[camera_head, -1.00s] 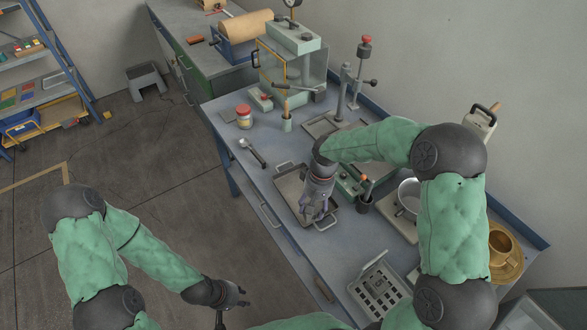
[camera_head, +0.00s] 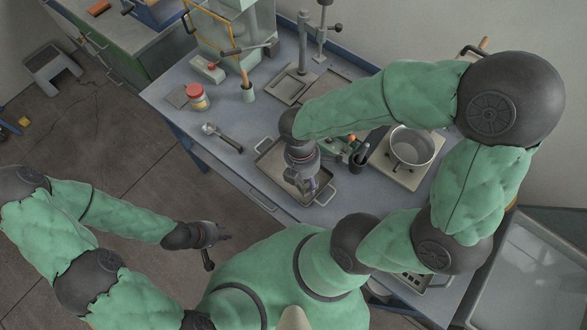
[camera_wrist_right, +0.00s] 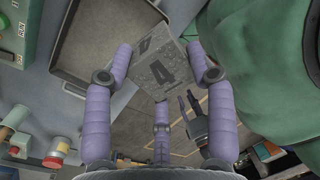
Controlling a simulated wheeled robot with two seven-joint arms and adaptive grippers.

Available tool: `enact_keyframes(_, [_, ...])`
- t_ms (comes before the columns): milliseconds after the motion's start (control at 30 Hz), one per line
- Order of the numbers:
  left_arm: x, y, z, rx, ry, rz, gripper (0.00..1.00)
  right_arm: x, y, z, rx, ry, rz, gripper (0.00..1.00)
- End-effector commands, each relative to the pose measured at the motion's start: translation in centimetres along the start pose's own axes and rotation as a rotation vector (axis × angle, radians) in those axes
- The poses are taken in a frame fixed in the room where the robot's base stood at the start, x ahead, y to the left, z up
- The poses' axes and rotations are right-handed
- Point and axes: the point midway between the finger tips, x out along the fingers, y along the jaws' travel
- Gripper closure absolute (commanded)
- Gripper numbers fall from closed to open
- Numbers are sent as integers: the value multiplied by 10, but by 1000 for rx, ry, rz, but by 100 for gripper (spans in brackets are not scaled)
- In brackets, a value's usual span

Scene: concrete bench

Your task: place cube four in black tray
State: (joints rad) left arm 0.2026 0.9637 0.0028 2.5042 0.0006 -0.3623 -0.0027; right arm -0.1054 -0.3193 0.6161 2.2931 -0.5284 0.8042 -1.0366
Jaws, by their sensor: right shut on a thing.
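The cube four (camera_wrist_right: 160,68), a grey speckled cube with a dark 4 on its face, is held between the purple fingers of my right gripper (camera_wrist_right: 160,80) in the right wrist view. In the head view my right gripper (camera_head: 308,187) points down over the black tray (camera_head: 268,162), a shallow dark rectangular tray with a handle at its end. The tray also shows at upper left in the right wrist view (camera_wrist_right: 92,40). The cube is hardly visible in the head view. My left gripper (camera_head: 216,235) hangs off the bench front; its fingers are unclear.
A press (camera_head: 232,35) stands behind. Bench front left is clear.

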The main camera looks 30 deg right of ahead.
Motion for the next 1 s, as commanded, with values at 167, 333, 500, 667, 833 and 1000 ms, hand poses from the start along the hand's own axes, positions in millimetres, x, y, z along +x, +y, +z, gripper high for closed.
enact_keyframes(167, [-4,1,0,0,1,0,67,1,-28,3,-206,-24,1,100])
enact_keyframes(333, [0,0,-1,0,1,0,67,7,-25,5,-264,-30,-1,100])
enact_keyframes(500, [10,-4,-1,0,1,0,67,20,9,8,-264,-30,-4,100])
enact_keyframes(667, [19,-7,-1,0,1,0,67,30,45,11,-263,-30,-2,100])
enact_keyframes(833, [29,-10,-2,0,1,0,67,51,76,14,-262,-29,-4,100])
enact_keyframes(1000, [37,-13,-2,0,1,0,67,70,98,15,-262,-30,-2,100])
